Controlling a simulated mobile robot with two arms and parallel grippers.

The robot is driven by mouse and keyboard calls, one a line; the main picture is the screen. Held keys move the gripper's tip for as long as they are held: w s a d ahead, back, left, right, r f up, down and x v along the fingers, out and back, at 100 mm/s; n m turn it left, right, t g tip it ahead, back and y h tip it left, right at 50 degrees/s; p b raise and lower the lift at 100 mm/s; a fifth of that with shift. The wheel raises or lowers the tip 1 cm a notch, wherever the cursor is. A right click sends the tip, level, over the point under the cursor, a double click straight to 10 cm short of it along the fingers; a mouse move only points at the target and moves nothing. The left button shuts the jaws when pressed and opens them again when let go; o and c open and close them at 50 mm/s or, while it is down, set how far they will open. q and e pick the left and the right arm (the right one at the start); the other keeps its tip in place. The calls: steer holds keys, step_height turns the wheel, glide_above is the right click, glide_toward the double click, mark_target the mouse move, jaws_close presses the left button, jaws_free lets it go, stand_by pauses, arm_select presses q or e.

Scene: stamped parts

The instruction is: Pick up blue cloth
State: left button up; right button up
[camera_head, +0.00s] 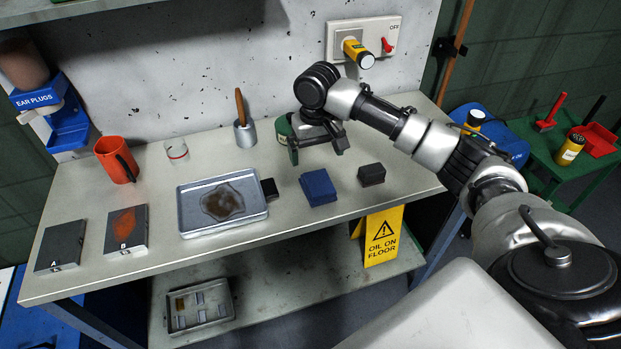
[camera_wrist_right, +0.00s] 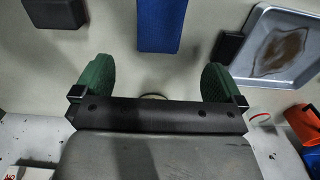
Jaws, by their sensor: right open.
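The blue cloth (camera_head: 318,187) is a folded, flat block lying on the workbench, right of the metal tray. It also shows at the top middle of the right wrist view (camera_wrist_right: 162,24), partly cut off by the frame edge. My right gripper (camera_head: 317,146) is above the bench, behind the cloth and apart from it. Its two green fingers are spread and empty in the right wrist view (camera_wrist_right: 155,84), with the cloth beyond and between them. My left gripper is not in view.
A metal tray (camera_head: 187,209) with a brown stain and a black block (camera_head: 269,189) sit left of the cloth. A dark block (camera_head: 371,174) sits to its right. An orange mug (camera_head: 116,160), a glass (camera_head: 176,150) and a brush holder (camera_head: 245,134) stand along the back.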

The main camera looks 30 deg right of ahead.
mark_target(318, 182)
steer(key=f, duration=0.1)
steer(key=s+f, duration=0.1)
steer(key=f, duration=0.1)
steer(key=shift+f, duration=0.85)
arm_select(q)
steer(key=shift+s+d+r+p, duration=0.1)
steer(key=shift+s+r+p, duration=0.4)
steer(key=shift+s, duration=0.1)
arm_select(e)
steer(key=shift+s+a+f, duration=0.1)
steer(key=shift+f, duration=1.05)
steer(key=shift+s+a+f, duration=0.1)
steer(key=shift+f, duration=1.05)
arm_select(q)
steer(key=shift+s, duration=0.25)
arm_select(e)
steer(key=c, duration=1)
